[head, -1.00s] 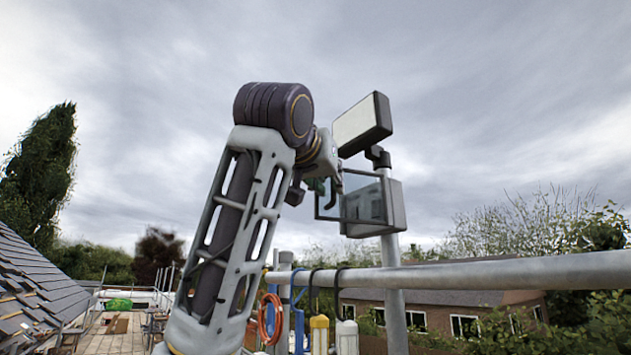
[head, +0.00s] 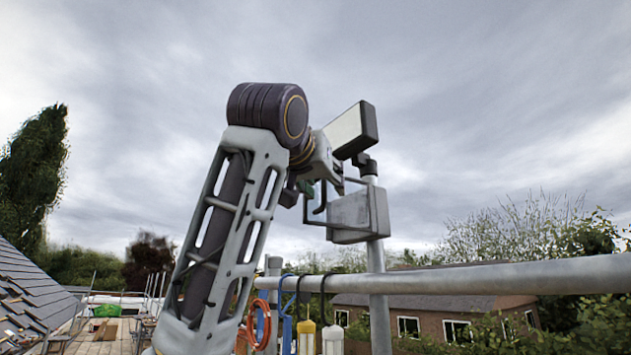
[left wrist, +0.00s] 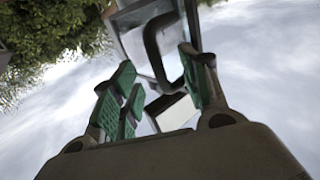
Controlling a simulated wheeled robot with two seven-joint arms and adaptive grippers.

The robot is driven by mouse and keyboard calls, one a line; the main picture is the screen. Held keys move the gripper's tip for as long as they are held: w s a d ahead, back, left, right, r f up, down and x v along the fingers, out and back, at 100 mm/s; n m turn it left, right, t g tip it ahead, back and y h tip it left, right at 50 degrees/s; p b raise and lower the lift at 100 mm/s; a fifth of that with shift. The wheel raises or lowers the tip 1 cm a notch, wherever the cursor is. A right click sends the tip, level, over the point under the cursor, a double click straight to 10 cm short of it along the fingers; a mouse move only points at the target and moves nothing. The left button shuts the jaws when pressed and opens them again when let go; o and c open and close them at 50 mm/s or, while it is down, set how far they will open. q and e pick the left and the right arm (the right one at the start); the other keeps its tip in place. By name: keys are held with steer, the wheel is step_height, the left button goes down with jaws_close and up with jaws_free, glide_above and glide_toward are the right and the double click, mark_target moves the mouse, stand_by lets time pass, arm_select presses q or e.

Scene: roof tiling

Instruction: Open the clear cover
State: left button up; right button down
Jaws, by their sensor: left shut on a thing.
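The grey box (head: 378,212) is fixed to an upright pole at the centre right of the head view. Its clear cover (head: 315,222), a pane with a dark frame, stands out at an angle from the box's front on the left. My left gripper (head: 310,190) is at the cover's dark handle (head: 322,198) and shut on it, though my wrist partly hides the contact. In the left wrist view, the handle (left wrist: 152,42) passes between the green-padded fingers (left wrist: 156,62), close to the right one. The clear pane (left wrist: 135,20) lies beyond. My right gripper is not in view.
A lamp with a pale face (head: 345,130) sits just above the box, close to my wrist. A horizontal rail (head: 480,282) crosses below it. Cables (head: 262,322) and yellow and white handled items hang from the rail. A tiled roof (head: 30,295) is at the left.

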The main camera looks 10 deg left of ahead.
arm_select(q)
steer(key=shift+w+d+f, duration=0.1)
steer(key=shift+w+f, duration=0.05)
steer(key=shift+d+v, duration=0.2)
steer(key=shift+v, duration=0.8)
steer(key=v, duration=1)
steer(key=shift+a, duration=0.45)
